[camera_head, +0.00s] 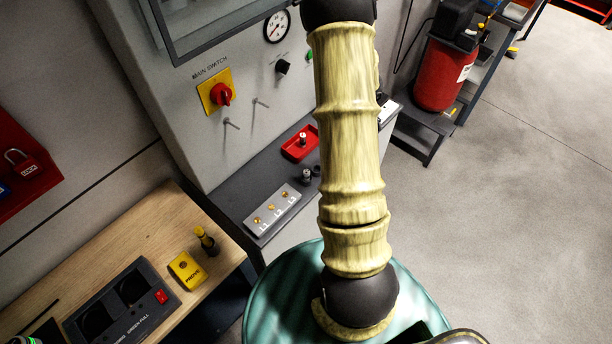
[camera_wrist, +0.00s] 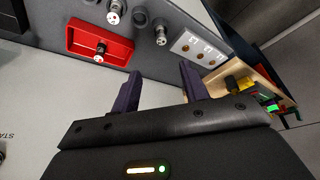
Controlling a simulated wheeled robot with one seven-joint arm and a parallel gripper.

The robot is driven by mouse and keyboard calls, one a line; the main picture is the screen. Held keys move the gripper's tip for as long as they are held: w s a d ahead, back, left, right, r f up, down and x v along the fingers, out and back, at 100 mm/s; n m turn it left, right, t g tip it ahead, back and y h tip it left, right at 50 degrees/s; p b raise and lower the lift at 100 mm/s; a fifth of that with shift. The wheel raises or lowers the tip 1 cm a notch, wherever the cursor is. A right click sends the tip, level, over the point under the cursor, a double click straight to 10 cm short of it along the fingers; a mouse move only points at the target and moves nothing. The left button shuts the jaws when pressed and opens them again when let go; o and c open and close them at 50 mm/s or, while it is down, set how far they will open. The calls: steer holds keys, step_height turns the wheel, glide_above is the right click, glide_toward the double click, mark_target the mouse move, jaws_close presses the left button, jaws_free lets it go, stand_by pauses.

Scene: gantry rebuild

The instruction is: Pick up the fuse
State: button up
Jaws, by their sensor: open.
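A small fuse-like cylinder with a metal top and dark body (camera_head: 303,139) stands in a shallow red tray (camera_head: 289,152) on the grey ledge of the cabinet. It also shows in the wrist view (camera_wrist: 99,52), inside the red tray (camera_wrist: 76,42). Similar cylinders stand outside the tray in the wrist view, one at the top (camera_wrist: 115,12) and one to its right (camera_wrist: 160,34). I cannot tell which one is the task's fuse. My gripper (camera_wrist: 160,86) is open and empty, its two dark fingers apart and pointing toward the ledge, clear of the tray and cylinders.
A grey plate with several brass contacts (camera_head: 272,210) lies on the ledge. The cabinet carries a red and yellow main switch (camera_head: 220,94). A wooden bench (camera_head: 150,219) holds a yellow device (camera_head: 187,270) and a dark panel (camera_head: 122,305). A red tank (camera_head: 441,75) stands at right; open floor lies beyond.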

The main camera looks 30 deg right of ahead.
steer(key=p, duration=0.1)
glide_above(308, 172)
steer(key=d, duration=0.2)
step_height(308, 172, down, 9)
steer(key=shift+s+r, duration=0.1)
steer(key=shift+r, duration=0.05)
steer(key=shift+s, duration=0.1)
steer(key=shift+f+p, duration=0.25)
steer(key=shift+p, duration=0.05)
steer(key=shift+s+p+x, duration=0.2)
steer(key=shift+p+x, duration=0.65)
steer(key=shift+x, duration=1.55)
jaws_close()
